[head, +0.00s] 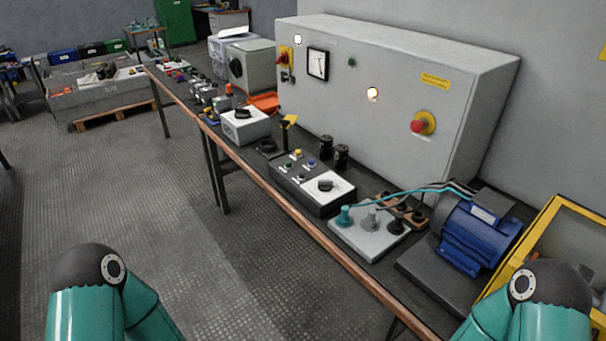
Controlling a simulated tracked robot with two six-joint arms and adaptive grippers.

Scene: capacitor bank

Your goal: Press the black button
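A dark control box (290,187) with a pale top lies on the bench. It carries several small buttons, among them a yellow button (298,153), a blue button (311,164) and a green button (288,165), plus a black knob (325,185) on a white plate. Which small button is black is too small to tell. Neither gripper is in view; only teal parts of my two arms show at the bottom left and bottom right, apart from the box.
The long bench with a copper-coloured front edge (290,210) runs diagonally. A grey cabinet (400,110) with a red emergency stop (418,126) stands behind. Two dark cylinders (341,157), a terminal board (364,244) with cables and a blue motor (470,238) flank the box.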

